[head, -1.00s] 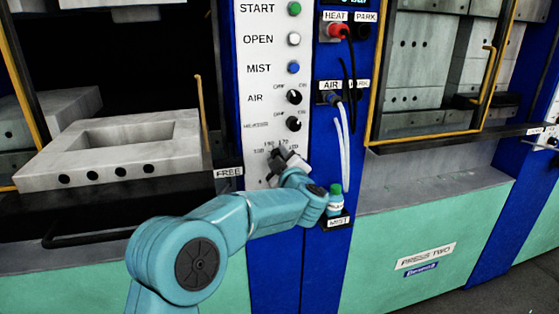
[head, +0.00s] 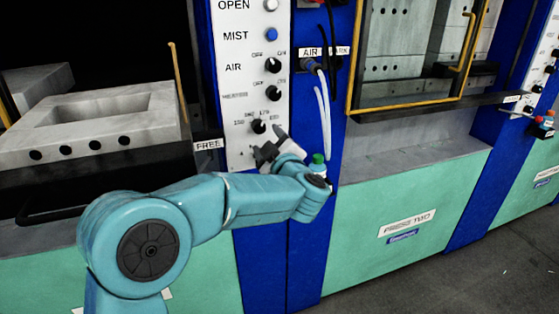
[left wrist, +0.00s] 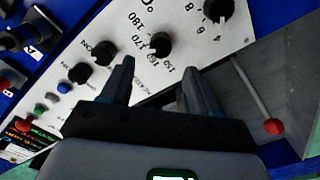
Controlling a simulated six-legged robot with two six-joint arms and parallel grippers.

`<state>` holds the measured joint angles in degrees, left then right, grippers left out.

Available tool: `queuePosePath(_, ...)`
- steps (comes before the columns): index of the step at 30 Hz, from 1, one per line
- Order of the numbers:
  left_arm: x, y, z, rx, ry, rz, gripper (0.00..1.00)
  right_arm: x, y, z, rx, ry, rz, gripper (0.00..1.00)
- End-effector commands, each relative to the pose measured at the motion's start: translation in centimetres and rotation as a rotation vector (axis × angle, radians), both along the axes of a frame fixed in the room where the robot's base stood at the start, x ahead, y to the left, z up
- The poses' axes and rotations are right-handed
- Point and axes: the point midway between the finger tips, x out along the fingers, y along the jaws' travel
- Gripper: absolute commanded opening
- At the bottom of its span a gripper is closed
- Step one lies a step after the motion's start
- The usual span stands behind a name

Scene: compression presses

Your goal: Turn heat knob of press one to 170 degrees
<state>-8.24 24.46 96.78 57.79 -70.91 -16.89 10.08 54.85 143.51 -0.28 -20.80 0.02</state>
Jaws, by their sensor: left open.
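The heat knob (head: 258,126) is a black dial on the white control panel (head: 243,85), below the other switches, with a printed degree scale around its top. In the left wrist view the heat knob (left wrist: 160,44) sits beyond the fingers, in line with the gap between them, with numbers such as 160 and 170 beside it. I cannot tell its exact setting. My left gripper (head: 268,146) is open and empty, just below and right of the knob, apart from it. Its two fingers (left wrist: 158,78) point at the panel. My right gripper is not in view.
Other black knobs (head: 273,93) sit above the heat knob. White hoses (head: 323,110) hang at right. A red-tipped lever (left wrist: 273,126) lies right of the fingers. Press two (head: 405,225) stands to the right.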

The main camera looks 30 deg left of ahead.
Motion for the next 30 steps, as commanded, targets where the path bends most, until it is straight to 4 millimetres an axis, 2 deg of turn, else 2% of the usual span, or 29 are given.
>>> queuePosePath(1, -0.9, -1.2, -0.1, 0.001, 0.000, -0.005, 0.60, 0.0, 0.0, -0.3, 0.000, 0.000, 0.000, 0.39)
queuePosePath(6, -3.5, -4.1, 0.0, -0.001, -0.001, -0.003, 0.60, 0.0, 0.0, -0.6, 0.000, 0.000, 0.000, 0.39)
queuePosePath(12, -5.2, -6.1, 0.0, -0.001, -0.001, -0.001, 0.60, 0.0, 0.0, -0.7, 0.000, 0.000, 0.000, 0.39)
queuePosePath(30, -5.6, -6.4, 0.0, -0.001, 0.000, 0.001, 0.60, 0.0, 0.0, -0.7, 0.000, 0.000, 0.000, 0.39)
